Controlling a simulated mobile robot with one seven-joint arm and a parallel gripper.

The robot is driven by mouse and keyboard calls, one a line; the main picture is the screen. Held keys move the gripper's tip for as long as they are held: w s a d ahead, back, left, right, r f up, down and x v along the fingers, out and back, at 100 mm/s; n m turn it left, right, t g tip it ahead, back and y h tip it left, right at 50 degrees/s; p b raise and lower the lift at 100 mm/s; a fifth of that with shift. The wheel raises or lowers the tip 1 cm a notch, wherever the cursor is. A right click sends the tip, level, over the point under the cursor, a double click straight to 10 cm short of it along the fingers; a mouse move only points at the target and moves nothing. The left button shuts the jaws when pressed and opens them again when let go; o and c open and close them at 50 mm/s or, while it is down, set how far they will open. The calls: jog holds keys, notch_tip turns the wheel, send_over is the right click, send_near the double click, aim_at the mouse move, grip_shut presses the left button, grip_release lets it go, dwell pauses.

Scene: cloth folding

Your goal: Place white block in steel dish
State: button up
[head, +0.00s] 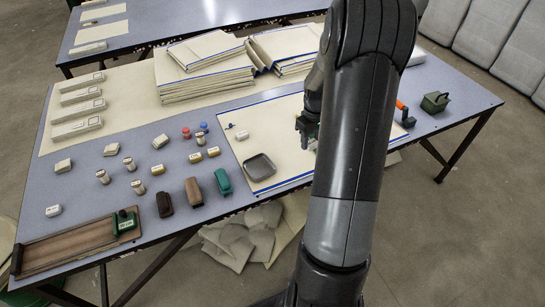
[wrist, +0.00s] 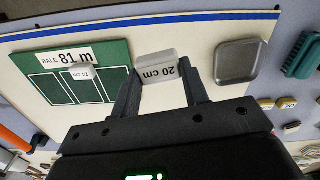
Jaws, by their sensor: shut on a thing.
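My gripper (wrist: 157,90) is shut on a white block (wrist: 157,68) marked "20 cm", with one dark finger on each side. The steel dish (wrist: 237,60) is a shallow, square grey tray to the right of the held block in the wrist view. It looks empty and is apart from the block. In the head view the steel dish (head: 260,168) lies on the cream sheet, left of my gripper (head: 307,135). My arm hides much of the area around the gripper there, and the held block cannot be made out.
A green card (wrist: 75,80) marked "BALE 81 m" carries another small white block (wrist: 84,70). A loose white block (head: 242,135) lies behind the dish. A teal brush (head: 223,181) lies left of it. Folded cloth stacks (head: 205,75) stand at the back.

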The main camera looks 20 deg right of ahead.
jog(key=a+n, duration=0.2)
jog(key=a, duration=0.6)
send_over(258, 167)
notch_tip(258, 167, down, 7)
jog(key=shift+s+r, duration=0.15)
jog(key=shift+r, duration=0.05)
jog(key=shift+f, duration=2.05)
jog(key=shift+f, duration=0.15)
jog(key=o, duration=0.7)
